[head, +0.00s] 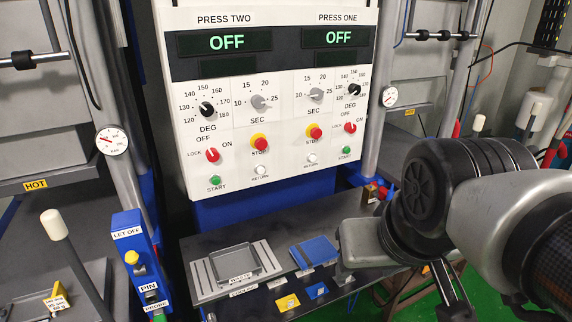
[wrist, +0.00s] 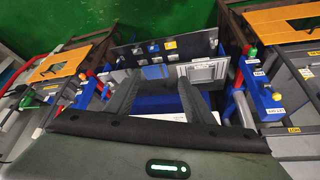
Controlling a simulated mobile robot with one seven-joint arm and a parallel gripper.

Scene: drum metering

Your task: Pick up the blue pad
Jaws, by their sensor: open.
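The blue pad (head: 315,252) is a flat blue square lying on the dark shelf below the control panel, right of a grey tray (head: 236,262). It shows in the wrist view as a blue patch (wrist: 155,72), seen beyond and between the fingers. My gripper (wrist: 160,88) is open, with two dark fingers apart and nothing between them. It is apart from the pad. In the head view my arm is at the right, close to the pad's right side; the fingertips are not clear there.
A yellow card (head: 287,302) and a small blue card (head: 316,291) lie at the shelf's front edge. The control panel (head: 270,95) stands above the shelf. A blue LET OFF post (head: 130,245) stands at left. Presses with gauges flank both sides.

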